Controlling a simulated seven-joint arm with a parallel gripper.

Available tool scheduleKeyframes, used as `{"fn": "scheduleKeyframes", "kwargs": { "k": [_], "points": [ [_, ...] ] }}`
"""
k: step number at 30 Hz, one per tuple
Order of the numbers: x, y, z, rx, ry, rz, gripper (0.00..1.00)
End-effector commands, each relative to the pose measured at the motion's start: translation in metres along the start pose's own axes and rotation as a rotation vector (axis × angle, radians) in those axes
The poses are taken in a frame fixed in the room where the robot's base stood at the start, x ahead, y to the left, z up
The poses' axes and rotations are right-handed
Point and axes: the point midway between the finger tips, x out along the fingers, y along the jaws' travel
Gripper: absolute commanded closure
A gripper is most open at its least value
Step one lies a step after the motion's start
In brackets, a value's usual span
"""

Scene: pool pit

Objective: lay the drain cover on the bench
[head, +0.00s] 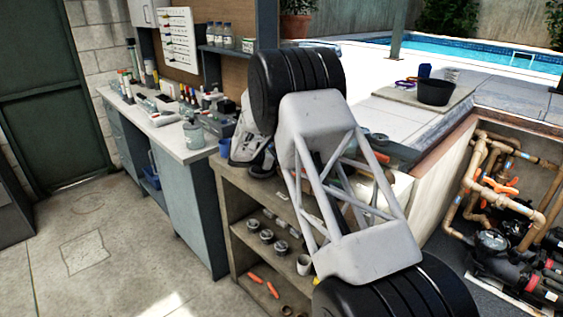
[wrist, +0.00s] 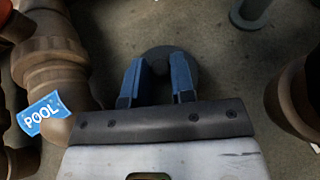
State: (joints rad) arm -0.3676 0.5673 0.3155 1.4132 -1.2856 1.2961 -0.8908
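In the wrist view, a dark grey round disc (wrist: 163,58), which looks like the drain cover, lies near the pit floor just beyond my fingertips. My gripper (wrist: 160,76) has two blue fingers standing apart, with the disc showing between and past them. I cannot tell whether the fingers touch it. My gripper and the disc are not visible in the head view. The bench (head: 172,141) is at the left of the head view, with a pale top over blue-grey cabinets. Bottles, tools and a grey canister (head: 193,135) stand on it.
Brown pipe (wrist: 55,70) with a blue POOL tag (wrist: 42,114) is close on the left of the wrist view; another pipe (wrist: 297,100) is on the right. A shelf unit (head: 232,215) stands beside the bench. The pump pit has pipes (head: 497,180) and black pumps.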

Motion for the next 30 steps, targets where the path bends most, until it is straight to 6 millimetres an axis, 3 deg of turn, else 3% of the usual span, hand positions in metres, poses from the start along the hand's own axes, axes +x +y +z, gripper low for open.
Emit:
{"fn": "scheduleKeyframes", "kwargs": {
  "k": [1, 4, 5, 17, 23, 30],
  "points": [
    [0.000, 0.000, 0.000, 0.000, 0.000, 0.000, 0.69],
    [0.000, 0.000, 0.000, 0.000, 0.000, 0.000, 0.53],
    [0.000, 0.000, 0.000, 0.000, 0.000, 0.000, 0.52],
    [-0.002, 0.000, 0.004, 0.001, 0.000, 0.000, 0.52],
    [-0.018, 0.000, 0.003, 0.001, 0.001, 0.001, 0.52],
    [-0.052, 0.000, 0.003, 0.001, 0.000, 0.002, 0.52]
  ]
}}
